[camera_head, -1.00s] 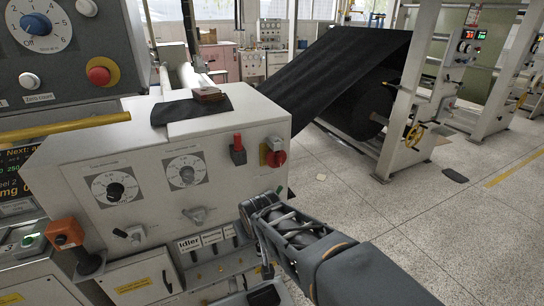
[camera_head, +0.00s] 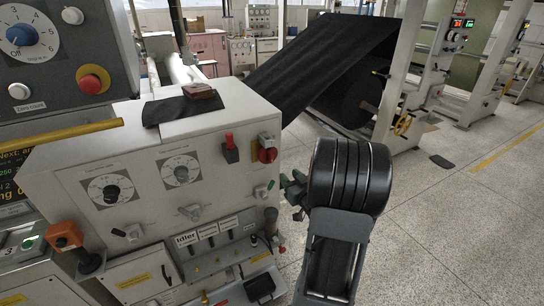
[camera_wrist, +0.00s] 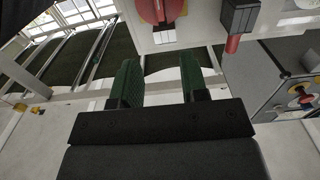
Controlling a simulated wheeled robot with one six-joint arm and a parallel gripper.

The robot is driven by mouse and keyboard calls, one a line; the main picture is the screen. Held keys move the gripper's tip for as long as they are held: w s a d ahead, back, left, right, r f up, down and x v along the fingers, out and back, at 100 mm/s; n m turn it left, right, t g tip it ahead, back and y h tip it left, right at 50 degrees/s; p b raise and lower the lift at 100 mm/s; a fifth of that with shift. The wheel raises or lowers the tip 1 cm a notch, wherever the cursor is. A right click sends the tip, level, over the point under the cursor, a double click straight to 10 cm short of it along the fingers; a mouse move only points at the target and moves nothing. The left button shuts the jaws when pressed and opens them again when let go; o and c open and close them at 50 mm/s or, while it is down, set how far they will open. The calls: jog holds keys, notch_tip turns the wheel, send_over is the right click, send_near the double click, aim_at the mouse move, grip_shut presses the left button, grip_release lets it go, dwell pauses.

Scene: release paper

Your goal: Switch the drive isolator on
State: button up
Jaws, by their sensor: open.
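A red rotary switch (camera_head: 268,155) with a yellow patch behind it sits at the right end of the machine's sloping front panel. It looks like the drive isolator, but I cannot read its label. In the wrist view the red switch (camera_wrist: 160,10) is cut by the top edge, beyond the fingertips. A red-handled lever switch (camera_head: 230,143) sits just left of it; the wrist view shows this lever (camera_wrist: 233,44) at upper right. My gripper (camera_head: 291,188) is open and empty, below and right of the rotary switch, apart from it. Its green fingers (camera_wrist: 158,80) show in the wrist view.
Two dials (camera_head: 181,170) and a small grey knob (camera_head: 190,212) are on the same panel. Lower down are small levers and a black cylinder (camera_head: 270,222) near my gripper. A brown block (camera_head: 199,91) lies on dark cloth on top. Open floor is at right.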

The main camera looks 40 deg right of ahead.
aim_at(272, 157)
jog(key=w+p, duration=0.1)
jog(key=w, duration=0.3)
jog(key=w+d+p, duration=0.1)
jog(key=w, duration=0.3)
jog(key=w+p, duration=0.1)
jog(key=w, duration=0.4)
jog(key=shift+d, duration=0.35)
grip_shut()
